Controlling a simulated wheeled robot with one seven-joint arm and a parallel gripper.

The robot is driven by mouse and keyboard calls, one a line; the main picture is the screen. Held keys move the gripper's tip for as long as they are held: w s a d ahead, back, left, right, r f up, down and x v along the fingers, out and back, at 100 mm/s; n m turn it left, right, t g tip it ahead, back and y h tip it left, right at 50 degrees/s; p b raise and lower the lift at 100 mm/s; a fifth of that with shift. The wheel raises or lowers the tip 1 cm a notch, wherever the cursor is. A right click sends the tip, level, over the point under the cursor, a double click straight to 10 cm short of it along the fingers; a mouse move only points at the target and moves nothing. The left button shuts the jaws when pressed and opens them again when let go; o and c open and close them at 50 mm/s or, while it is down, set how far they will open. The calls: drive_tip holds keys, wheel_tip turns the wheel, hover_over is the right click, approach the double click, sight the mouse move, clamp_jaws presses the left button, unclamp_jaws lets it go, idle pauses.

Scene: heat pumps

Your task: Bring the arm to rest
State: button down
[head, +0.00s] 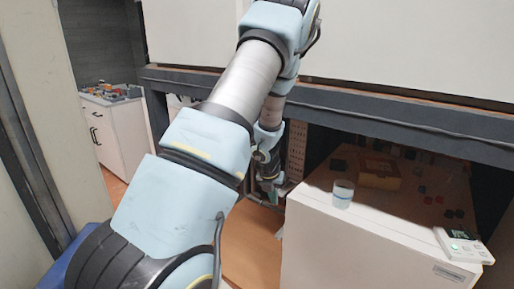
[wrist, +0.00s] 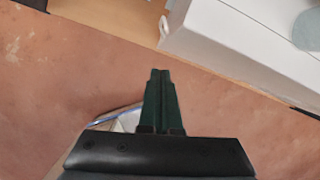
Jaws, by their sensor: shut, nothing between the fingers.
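My arm reaches up and away across the middle of the head view and bends down at its far end. My gripper (wrist: 160,75) points down in the wrist view, its two dark green fingers pressed together with nothing between them. In the head view my gripper (head: 270,194) is small and partly hidden by my arm, left of the white cabinet (head: 370,245). In the wrist view the gripper is over a reddish-brown surface, with the white cabinet (wrist: 225,40) to its upper right, apart from it.
On the white cabinet stand a clear cup (head: 342,194) and a white device (head: 463,245) with a green light. A dark beam (head: 400,115) crosses behind. A box (head: 379,173) and small dark items lie beyond the cabinet. A white cupboard (head: 118,135) stands at the far left.

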drive_tip(key=s+a+r+n+t+y, duration=0.2)
drive_tip(key=a+r+n, duration=0.85)
drive_tip(key=n, duration=0.75)
drive_tip(key=s+a+r+n+g, duration=0.1)
drive_tip(key=s+a+r+n, duration=0.1)
drive_tip(key=s+n, duration=0.7)
drive_tip(key=s+a+r+n+g, duration=0.2)
drive_tip(key=s+r+n, duration=0.3)
drive_tip(key=s+n, duration=0.4)
drive_tip(key=n, duration=0.3)
drive_tip(key=shift+a, duration=0.1)
